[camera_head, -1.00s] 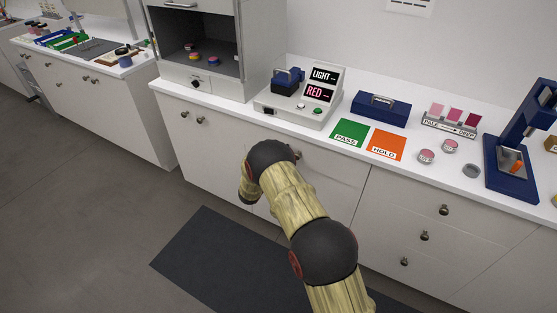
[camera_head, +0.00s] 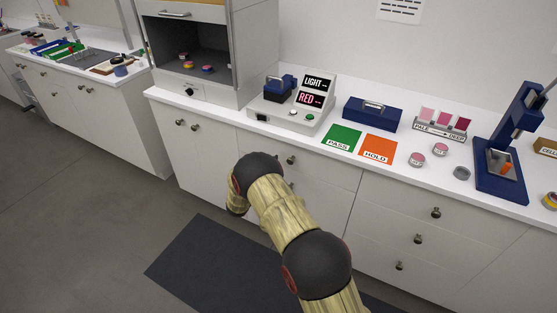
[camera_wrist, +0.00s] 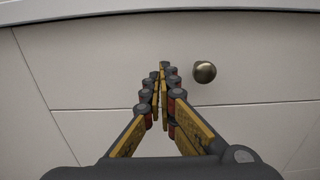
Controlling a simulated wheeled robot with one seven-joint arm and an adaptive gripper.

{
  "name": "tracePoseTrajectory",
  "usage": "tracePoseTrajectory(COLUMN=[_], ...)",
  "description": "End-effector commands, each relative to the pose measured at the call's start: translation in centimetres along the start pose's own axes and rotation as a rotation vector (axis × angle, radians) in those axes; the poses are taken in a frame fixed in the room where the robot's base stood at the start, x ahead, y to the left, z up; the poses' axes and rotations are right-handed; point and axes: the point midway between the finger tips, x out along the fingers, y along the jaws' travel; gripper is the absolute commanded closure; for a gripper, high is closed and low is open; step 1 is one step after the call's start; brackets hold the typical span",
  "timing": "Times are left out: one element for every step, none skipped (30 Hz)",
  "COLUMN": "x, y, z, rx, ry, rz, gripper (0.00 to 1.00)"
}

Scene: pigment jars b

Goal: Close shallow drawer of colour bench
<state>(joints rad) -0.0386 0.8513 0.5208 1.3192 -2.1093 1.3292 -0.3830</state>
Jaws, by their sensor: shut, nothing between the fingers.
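The shallow drawer front (camera_head: 326,176) is a pale panel just under the worktop, with a round dark knob (camera_head: 291,160). No open gap or drawer side shows, and it looks flush with the bench front. In the wrist view the drawer front (camera_wrist: 90,65) fills the upper part, with its brassy knob (camera_wrist: 204,72) right of the fingertips. My gripper (camera_wrist: 163,68) is shut and empty, pointing at the panel left of the knob. I cannot tell whether the tips touch it. In the head view my arm hides the gripper.
The white worktop (camera_head: 235,118) above holds a LIGHT/RED device (camera_head: 290,108), a green PASS card (camera_head: 342,137), an orange HOLD card (camera_head: 377,147) and a blue case (camera_head: 372,113). More drawers (camera_head: 418,238) are at right. A dark mat (camera_head: 205,262) lies on the clear floor.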

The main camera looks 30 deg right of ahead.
Motion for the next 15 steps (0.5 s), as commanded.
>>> tracePoseTrajectory(x=[-1.4,-2.1,-3.0,-3.6,-4.3,-5.1,-5.7,-6.2,-6.9,-7.4,-7.8,-8.3,-8.6,-8.8,-9.1], y=[0.1,0.0,0.0,0.1,0.0,0.0,0.0,0.0,0.0,-0.1,-0.1,-0.1,-0.1,-0.1,-0.1], z=[0.2,0.2,0.3,0.3,0.3,0.3,0.3,0.3,0.2,0.1,0.1,0.1,0.1,0.1,0.1], rx=[-0.004,-0.003,-0.004,-0.004,-0.004,-0.002,-0.002,-0.002,-0.003,-0.004,-0.004,-0.003,-0.003,-0.002,-0.002], ry=[0.003,0.003,0.002,0.002,0.002,0.002,0.002,0.001,0.002,0.003,0.003,0.002,0.002,0.001,0.001], rz=[0.004,0.003,0.004,0.004,0.004,0.004,0.003,0.003,0.003,0.003,0.002,0.002,0.002,0.002,0.002], gripper=[1.0,1.0,1.0,1.0,1.0,1.0,1.0,1.0,1.0,1.0,1.0,1.0,1.0,1.0,1.0])
